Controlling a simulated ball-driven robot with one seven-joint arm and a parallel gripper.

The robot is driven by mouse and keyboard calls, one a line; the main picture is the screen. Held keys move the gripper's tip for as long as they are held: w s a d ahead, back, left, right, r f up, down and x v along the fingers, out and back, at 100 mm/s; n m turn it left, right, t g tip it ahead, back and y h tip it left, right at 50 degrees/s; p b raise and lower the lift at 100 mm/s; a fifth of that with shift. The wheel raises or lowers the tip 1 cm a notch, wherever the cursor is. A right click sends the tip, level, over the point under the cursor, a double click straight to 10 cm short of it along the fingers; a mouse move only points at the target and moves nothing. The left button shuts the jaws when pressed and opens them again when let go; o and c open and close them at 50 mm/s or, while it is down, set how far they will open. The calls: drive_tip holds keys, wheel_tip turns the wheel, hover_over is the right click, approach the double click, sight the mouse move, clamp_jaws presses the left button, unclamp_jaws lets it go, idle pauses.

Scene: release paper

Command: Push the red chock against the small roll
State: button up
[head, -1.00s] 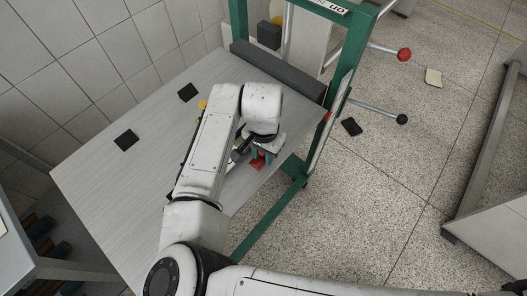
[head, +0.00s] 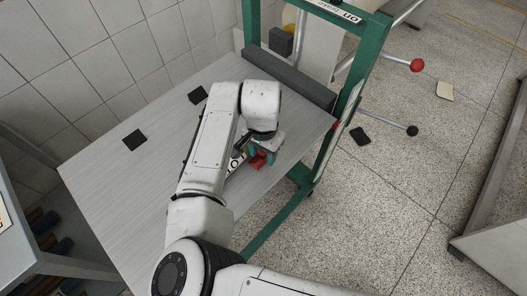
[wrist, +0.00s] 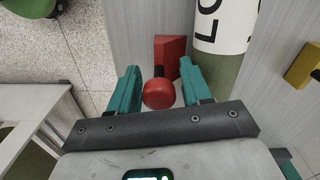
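The red chock (wrist: 169,55) is a small wedge with a round red knob on the table. It also shows under my gripper in the head view (head: 257,161). My gripper (wrist: 159,80) has two teal fingers standing apart, one on each side of the knob, with a small gap visible at the right finger. The small roll (wrist: 221,72), olive with a white lettered label, lies just right of the chock in the wrist view. My right finger hides part of the space between them, so I cannot tell whether they touch. In the head view my arm hides most of the roll (head: 236,163).
A yellow chock (wrist: 303,66) sits across the roll. Two dark pads (head: 134,139) lie on the grey table (head: 110,185). A dark grey bar (head: 288,76) and green frame (head: 347,105) bound its far side. The table's edge is close to the red chock.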

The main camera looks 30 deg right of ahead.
drive_tip(key=shift+w+a+r, duration=0.1)
idle(0.3)
wheel_tip(320, 180, up, 10)
drive_tip(key=shift+r+b, duration=0.25)
drive_tip(key=shift+b, duration=0.55)
drive_tip(key=s+d+f+n+t+h, duration=0.1)
drive_tip(key=s+d+n+t+h, duration=0.15)
drive_tip(key=d, duration=0.85)
drive_tip(key=s+d+n+t+h, duration=0.1)
drive_tip(key=s+d+n+h, duration=0.15)
drive_tip(key=d, duration=0.85)
drive_tip(key=s+a+f+n+y, duration=0.1)
drive_tip(key=s+a+f+n, duration=0.1)
drive_tip(key=s+a+f, duration=0.2)
drive_tip(key=s+a+f+n+g+y, duration=0.1)
drive_tip(key=s+a+f, duration=0.3)
drive_tip(key=s, duration=0.6)
drive_tip(key=s+a+f+n+g+y, duration=0.1)
drive_tip(key=s+a+f+n+y, duration=0.1)
drive_tip(key=s+a+f, duration=0.3)
wheel_tip(320, 180, down, 2)
drive_tip(key=shift+s+f+n+y, duration=0.1)
drive_tip(key=shift+s+n+y, duration=0.3)
drive_tip(key=shift+s+n, duration=0.5)
